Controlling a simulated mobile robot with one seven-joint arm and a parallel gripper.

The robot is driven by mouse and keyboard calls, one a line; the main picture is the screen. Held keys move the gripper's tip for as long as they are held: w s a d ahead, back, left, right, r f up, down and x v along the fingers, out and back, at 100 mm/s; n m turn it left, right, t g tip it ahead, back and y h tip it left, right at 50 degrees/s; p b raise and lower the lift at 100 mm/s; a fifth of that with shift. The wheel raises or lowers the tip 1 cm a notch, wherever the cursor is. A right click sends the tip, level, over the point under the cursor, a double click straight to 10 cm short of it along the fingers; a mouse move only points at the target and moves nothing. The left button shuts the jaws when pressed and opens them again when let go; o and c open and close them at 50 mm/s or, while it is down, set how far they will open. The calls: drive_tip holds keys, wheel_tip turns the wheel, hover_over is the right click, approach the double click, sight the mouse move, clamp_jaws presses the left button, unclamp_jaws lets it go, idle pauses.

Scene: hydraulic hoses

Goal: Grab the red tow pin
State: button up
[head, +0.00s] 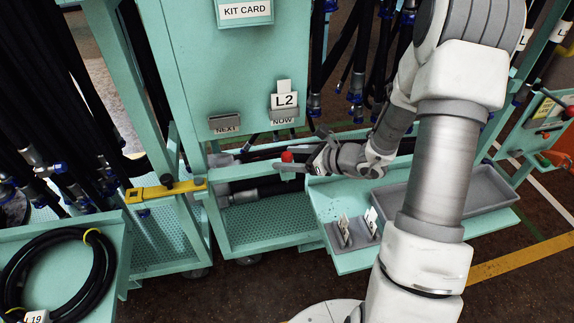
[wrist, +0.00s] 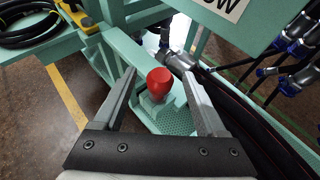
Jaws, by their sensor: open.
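The red tow pin (wrist: 160,82) stands upright on a teal rail, its rounded red head showing between my gripper's fingers in the wrist view. In the head view the red tow pin (head: 287,156) shows as a small red knob below the NOW card holder. My gripper (wrist: 165,80) is open, with one finger on each side of the red head and a visible gap on both sides. In the head view my gripper (head: 304,158) is beside the pin, reaching in from the right. The pin's lower part is hidden in the wrist view.
Black hoses with blue fittings (wrist: 178,60) run close past the pin. A grey tray (head: 485,188) and a small holder with cards (head: 350,235) sit on the shelf at right.

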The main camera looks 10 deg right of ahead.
drive_tip(key=shift+w+a+f, duration=0.25)
drive_tip(key=shift+w+a, duration=0.05)
clamp_jaws()
drive_tip(key=shift+r, duration=0.1)
